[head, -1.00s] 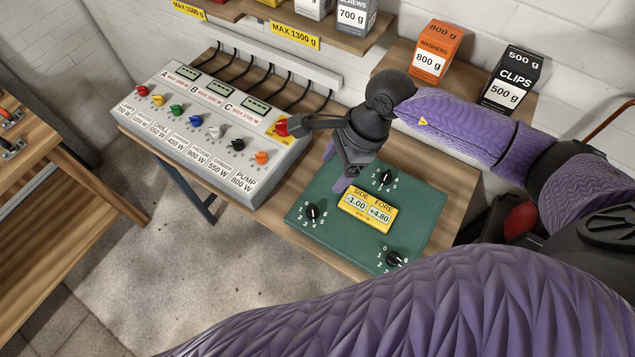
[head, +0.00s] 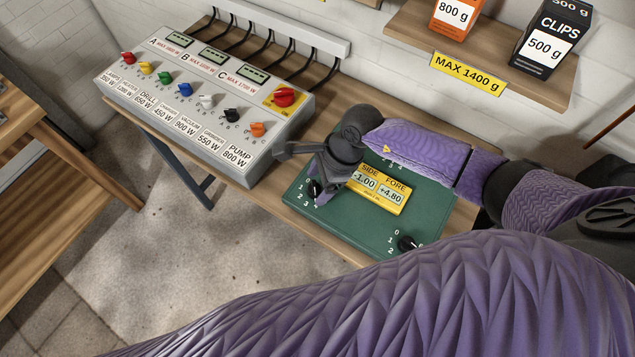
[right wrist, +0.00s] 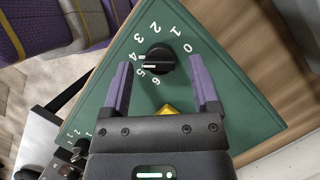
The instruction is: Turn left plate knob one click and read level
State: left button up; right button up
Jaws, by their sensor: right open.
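The green plate (head: 425,205) lies on the wooden bench with a yellow level display (head: 380,190) on it. The display reads SIDE -1.00 and FORE +4.80. My right gripper (head: 319,196) is at the black left plate knob (head: 313,189) and partly covers it. In the right wrist view, my right gripper (right wrist: 160,70) is open, with a purple finger on each side of the knob (right wrist: 158,60). The knob's white mark lies near 4 and 5. I cannot tell whether the fingers touch it. My left gripper is out of view.
A grey power panel (head: 210,95) with colored knobs stands left of the plate. Another plate knob (head: 407,243) sits at the front right. A shelf (head: 480,50) holds boxes at the back right. My purple arm covers the foreground.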

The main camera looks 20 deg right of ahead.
jog(key=shift+a+f, duration=0.15)
jog(key=shift+f, duration=0.25)
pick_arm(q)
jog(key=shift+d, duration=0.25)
